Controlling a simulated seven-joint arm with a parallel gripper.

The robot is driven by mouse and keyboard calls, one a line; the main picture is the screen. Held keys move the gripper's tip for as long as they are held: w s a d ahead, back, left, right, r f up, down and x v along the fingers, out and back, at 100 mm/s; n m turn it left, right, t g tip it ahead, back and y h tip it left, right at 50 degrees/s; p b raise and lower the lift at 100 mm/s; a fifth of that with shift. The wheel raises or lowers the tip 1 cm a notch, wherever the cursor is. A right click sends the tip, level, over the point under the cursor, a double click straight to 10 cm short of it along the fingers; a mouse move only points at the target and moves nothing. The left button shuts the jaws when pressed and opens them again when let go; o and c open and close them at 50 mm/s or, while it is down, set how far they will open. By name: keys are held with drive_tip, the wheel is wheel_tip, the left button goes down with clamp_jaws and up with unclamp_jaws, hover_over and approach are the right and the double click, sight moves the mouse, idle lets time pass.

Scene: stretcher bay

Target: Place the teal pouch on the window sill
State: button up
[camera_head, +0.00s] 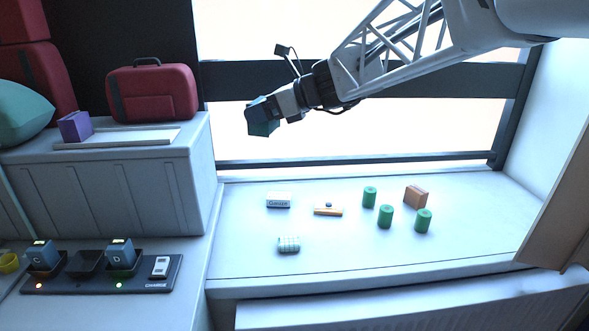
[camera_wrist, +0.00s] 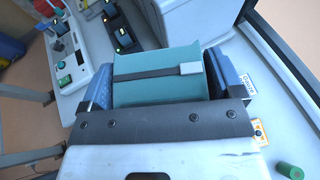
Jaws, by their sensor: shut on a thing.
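The teal pouch (camera_wrist: 155,75) has a dark strap with a pale buckle and sits between the two fingers of my gripper (camera_wrist: 165,85) in the wrist view. My gripper is shut on it. In the head view, my gripper (camera_head: 258,112) holds the pouch (camera_head: 264,128) in the air in front of the window, above the left part of the sill. The fingers hide part of the pouch there. The white window sill (camera_head: 340,255) lies below, apart from the pouch.
On the sill are a gauze box (camera_head: 278,200), an orange item (camera_head: 328,210), a striped roll (camera_head: 289,244), green cylinders (camera_head: 386,216) and a brown box (camera_head: 416,196). A charger strip (camera_head: 100,275) and grey cabinet (camera_head: 110,190) stand left.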

wheel_tip(320, 180, down, 36)
drive_tip(key=w+a, duration=0.1)
drive_tip(key=w, duration=0.4)
drive_tip(key=w+a+f, duration=0.1)
drive_tip(key=w+a, duration=0.1)
drive_tip(key=w, duration=0.3)
drive_tip(key=w+a, duration=0.1)
drive_tip(key=w, duration=0.4)
drive_tip(key=shift+w+a+f, duration=0.2)
idle(0.3)
drive_tip(key=shift+f, duration=1.8)
drive_tip(key=shift+f, duration=0.1)
drive_tip(key=o, duration=0.8)
